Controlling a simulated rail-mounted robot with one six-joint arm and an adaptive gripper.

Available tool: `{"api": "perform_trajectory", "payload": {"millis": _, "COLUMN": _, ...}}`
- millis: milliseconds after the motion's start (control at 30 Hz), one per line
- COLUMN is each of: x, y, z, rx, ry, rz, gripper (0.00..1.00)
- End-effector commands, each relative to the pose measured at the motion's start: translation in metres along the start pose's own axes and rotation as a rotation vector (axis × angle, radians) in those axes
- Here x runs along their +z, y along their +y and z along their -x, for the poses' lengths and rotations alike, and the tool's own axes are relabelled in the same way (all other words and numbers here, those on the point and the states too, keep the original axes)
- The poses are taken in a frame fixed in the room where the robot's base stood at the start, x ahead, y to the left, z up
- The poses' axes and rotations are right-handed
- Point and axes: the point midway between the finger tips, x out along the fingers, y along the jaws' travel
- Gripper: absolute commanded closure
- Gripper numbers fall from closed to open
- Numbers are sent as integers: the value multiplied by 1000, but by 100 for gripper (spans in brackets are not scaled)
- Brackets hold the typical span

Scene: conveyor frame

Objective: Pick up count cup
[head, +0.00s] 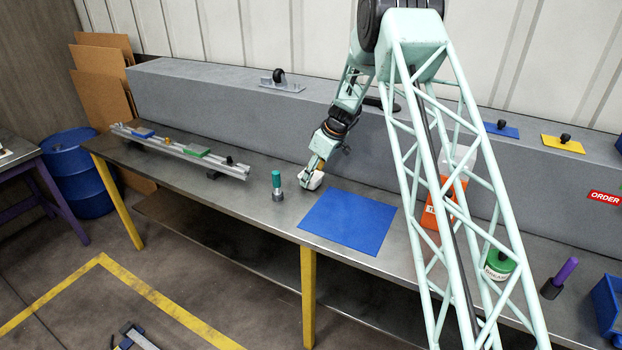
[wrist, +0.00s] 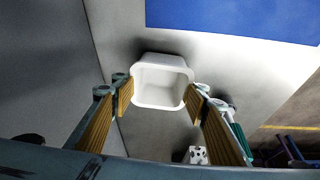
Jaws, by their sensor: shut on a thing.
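The count cup is a small white square cup with rounded corners, and it shows in the wrist view (wrist: 161,82) with its open mouth toward the camera. In the head view the white cup (head: 313,181) is at the table surface, just left of the blue mat. My gripper (head: 310,176) reaches down to it and is shut on it. In the wrist view my gripper (wrist: 160,92) has one ribbed finger on each side of the cup, touching its walls. I cannot tell whether the cup rests on the table or is slightly raised.
A blue mat (head: 348,221) lies right of the cup. A green-topped peg (head: 277,186) stands close on the left. A metal rail (head: 180,150) lies further left. An orange box (head: 440,205), a green-lidded jar (head: 499,265) and a purple-handled tool (head: 559,279) stand to the right.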

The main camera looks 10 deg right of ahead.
Motion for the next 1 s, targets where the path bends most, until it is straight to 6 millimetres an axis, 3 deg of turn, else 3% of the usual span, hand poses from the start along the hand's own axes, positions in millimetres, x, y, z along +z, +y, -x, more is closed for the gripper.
{"api": "perform_trajectory", "payload": {"millis": 533, "x": -14, "y": 0, "z": 34, "rx": 1, "ry": 1, "rz": 1, "gripper": 69}}
{"api": "perform_trajectory", "payload": {"millis": 1000, "x": 17, "y": -38, "z": 49, "rx": 0, "ry": 0, "rz": -2, "gripper": 69}}
